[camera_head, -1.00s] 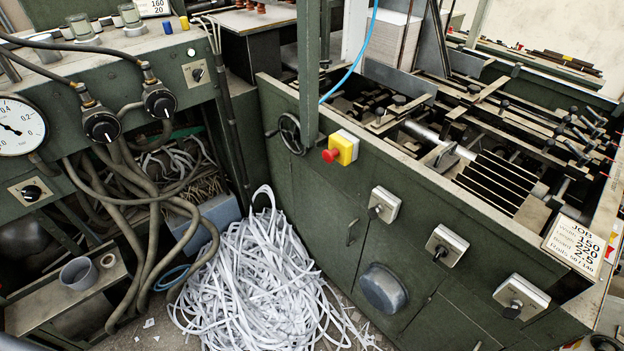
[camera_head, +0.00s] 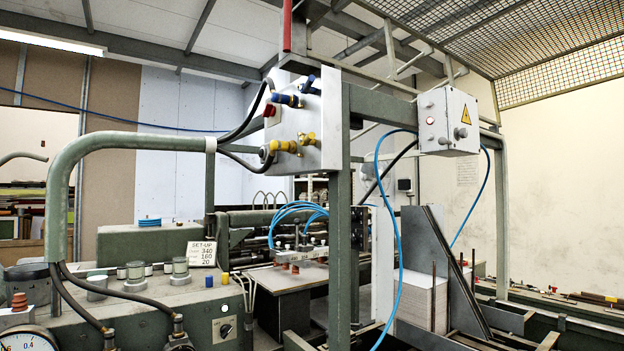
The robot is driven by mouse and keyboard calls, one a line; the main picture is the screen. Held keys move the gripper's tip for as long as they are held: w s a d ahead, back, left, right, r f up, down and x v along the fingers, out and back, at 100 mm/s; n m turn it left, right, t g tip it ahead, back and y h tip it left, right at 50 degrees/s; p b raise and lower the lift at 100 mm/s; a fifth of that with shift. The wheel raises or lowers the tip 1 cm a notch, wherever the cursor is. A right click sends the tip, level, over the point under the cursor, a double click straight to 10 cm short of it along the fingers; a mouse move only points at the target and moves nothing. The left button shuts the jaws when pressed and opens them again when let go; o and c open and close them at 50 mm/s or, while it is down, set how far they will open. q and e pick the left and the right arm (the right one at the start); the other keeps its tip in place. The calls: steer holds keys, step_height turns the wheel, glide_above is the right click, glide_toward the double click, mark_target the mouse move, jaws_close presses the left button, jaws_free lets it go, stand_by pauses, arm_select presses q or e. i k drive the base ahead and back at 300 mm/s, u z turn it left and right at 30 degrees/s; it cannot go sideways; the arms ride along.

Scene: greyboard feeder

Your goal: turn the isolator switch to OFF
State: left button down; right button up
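A light grey box (camera_head: 450,122) hangs from the green frame at upper right. Its side has a yellow warning triangle (camera_head: 466,115) with a dark rotary knob (camera_head: 460,132) below it. Its front face has a small red lamp or button and other small round fittings. Another dark rotary knob (camera_head: 225,331) sits on a pale plate on the green machine at lower left. I cannot tell from labels which knob is the isolator, and the knob positions are too small to read. Neither of my grippers is in view.
A green post (camera_head: 340,220) stands in the middle, with a white panel (camera_head: 318,120) carrying valves and hoses. A blue hose (camera_head: 398,250) hangs in front. A stack of pale board (camera_head: 424,300) stands at lower right. A gauge (camera_head: 25,340) is at lower left.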

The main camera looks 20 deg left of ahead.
mark_target(270, 110)
steer(key=z, duration=1.9)
steer(key=k, duration=1.15)
steer(key=u, duration=1.2)
steer(key=i, duration=0.5)
steer(key=z, duration=0.05)
